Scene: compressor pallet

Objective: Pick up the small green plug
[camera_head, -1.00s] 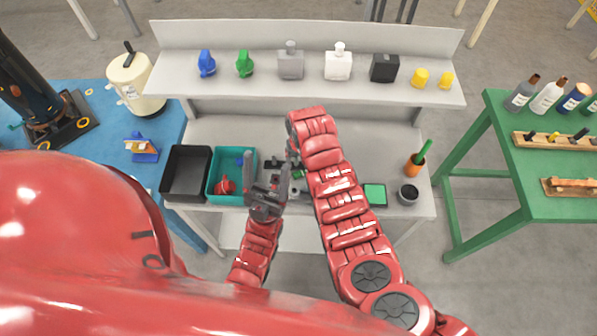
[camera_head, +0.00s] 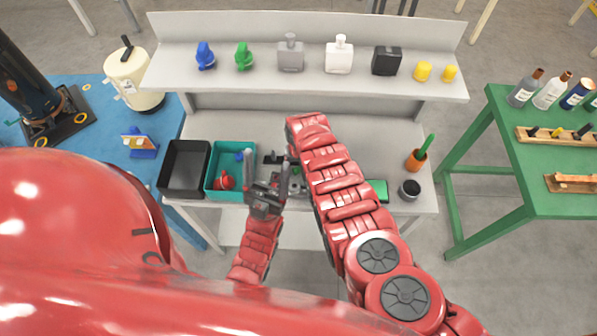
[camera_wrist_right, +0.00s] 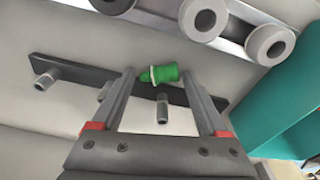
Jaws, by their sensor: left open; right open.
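The small green plug (camera_wrist_right: 164,73), with a pale ring near its narrow end, shows in the right wrist view. It lies sideways by a dark bar with metal pegs (camera_wrist_right: 75,72). My right gripper (camera_wrist_right: 159,80) is open, and the plug appears between its fingertips; I cannot tell whether they touch it. My left gripper (camera_head: 266,170) is open and empty over the front of the workbench, right of the teal bin.
The teal bin (camera_head: 211,183) holds a red part, and a black bin (camera_head: 166,182) stands left of it. Grey cylinders (camera_wrist_right: 203,18) are close above the plug in the wrist view. A shelf (camera_head: 300,84) with bottles and knobs runs along the back.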

